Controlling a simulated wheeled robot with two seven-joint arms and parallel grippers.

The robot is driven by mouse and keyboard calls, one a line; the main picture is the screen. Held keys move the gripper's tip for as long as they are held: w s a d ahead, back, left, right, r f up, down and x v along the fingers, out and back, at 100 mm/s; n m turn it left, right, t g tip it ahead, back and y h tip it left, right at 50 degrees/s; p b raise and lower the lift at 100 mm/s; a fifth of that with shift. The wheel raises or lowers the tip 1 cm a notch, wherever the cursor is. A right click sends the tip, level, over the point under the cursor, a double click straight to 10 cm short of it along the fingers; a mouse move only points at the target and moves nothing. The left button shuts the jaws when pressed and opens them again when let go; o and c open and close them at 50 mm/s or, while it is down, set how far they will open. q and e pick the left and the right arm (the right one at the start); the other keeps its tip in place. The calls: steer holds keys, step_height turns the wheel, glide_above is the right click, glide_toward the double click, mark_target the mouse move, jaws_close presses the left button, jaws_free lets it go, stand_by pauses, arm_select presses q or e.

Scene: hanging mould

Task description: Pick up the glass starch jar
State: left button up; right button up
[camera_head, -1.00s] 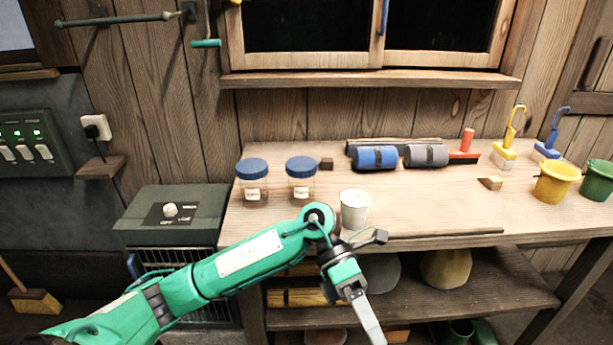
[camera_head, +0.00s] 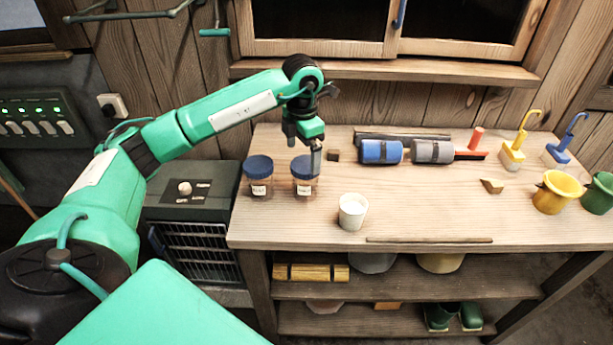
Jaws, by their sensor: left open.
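Two clear jars with blue lids and small white labels stand side by side at the left end of the workbench: the left jar (camera_head: 259,178) and the right jar (camera_head: 303,188). The label writing is too small to read, so I cannot tell which is the starch jar. My left gripper (camera_head: 313,161) is open and points down at the right jar, with a finger overlapping the right side of its lid. I cannot tell whether it touches the jar. The other finger is hard to make out. My right gripper is not in view.
A white cup (camera_head: 352,212) stands in front of the right jar on the workbench (camera_head: 420,205). A small dark block (camera_head: 333,155) and a blue roller (camera_head: 381,151) lie to the right. A window ledge (camera_head: 400,70) juts out behind. The bench middle is mostly clear.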

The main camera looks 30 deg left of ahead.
mark_target(305, 164)
arm_select(q)
steer(key=f, duration=0.2)
steer(key=w+f, duration=0.1)
steer(key=f, duration=0.1)
steer(key=shift+f+p, duration=0.35)
steer(key=shift+s+f+p, duration=0.1)
steer(key=shift+f+p, duration=0.15)
steer(key=shift+p, duration=0.05)
step_height(305, 164, down, 4)
steer(key=shift+d+f+p, duration=0.1)
steer(key=shift+p, duration=0.75)
steer(key=shift+f, duration=0.15)
steer(key=c, duration=1.2)
